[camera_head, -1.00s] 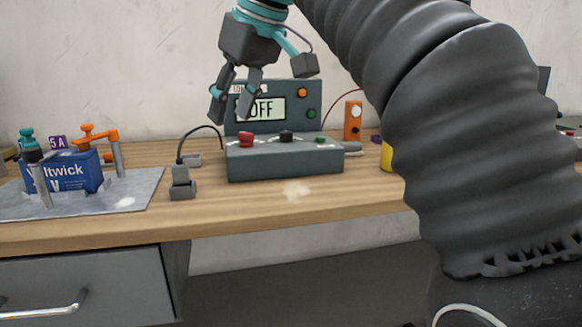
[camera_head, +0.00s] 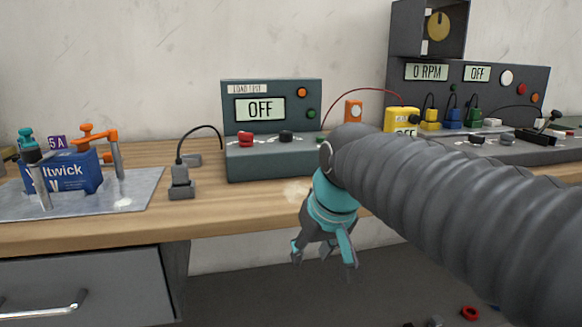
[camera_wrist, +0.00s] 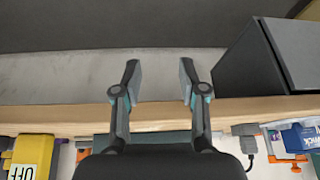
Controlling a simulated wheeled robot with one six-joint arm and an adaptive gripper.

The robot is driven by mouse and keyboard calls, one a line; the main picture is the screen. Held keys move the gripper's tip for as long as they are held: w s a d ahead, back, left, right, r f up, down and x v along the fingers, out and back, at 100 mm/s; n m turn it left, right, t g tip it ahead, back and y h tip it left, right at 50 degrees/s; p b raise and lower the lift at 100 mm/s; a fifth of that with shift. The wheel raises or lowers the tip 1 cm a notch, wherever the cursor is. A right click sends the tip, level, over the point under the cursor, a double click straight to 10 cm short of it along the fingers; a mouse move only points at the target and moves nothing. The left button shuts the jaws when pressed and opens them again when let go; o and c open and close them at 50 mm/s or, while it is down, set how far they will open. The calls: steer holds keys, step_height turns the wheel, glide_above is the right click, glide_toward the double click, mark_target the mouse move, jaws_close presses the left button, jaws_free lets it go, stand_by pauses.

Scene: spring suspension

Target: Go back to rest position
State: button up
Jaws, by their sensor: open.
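My gripper (camera_head: 325,250) hangs in front of the workbench's front edge in the head view, below the tabletop level, fingers pointing down. In the wrist view my gripper (camera_wrist: 159,78) shows two fingers well apart with nothing between them. It is open and empty. The workbench (camera_head: 240,212) has a wooden top. A grey load test box (camera_head: 285,163) reading OFF stands on it behind my gripper. My dark ribbed arm crosses the right of the head view and covers part of the bench.
A blue battery (camera_head: 72,172) sits on a metal plate (camera_head: 120,200) at left. A yellow OFF device (camera_head: 400,118) and a large RPM console (camera_head: 480,80) stand at right. A drawer (camera_head: 80,283) is below left. Small red and blue parts lie on the floor, including a red ring (camera_head: 470,313).

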steer(key=s+d+f+m+h, duration=0.2)
steer(key=s+d+f+m, duration=0.1)
steer(key=s+d+f, duration=0.8)
steer(key=shift+s+d+f+m+t, duration=0.35)
steer(key=shift+s+d, duration=0.2)
steer(key=shift+s, duration=1)
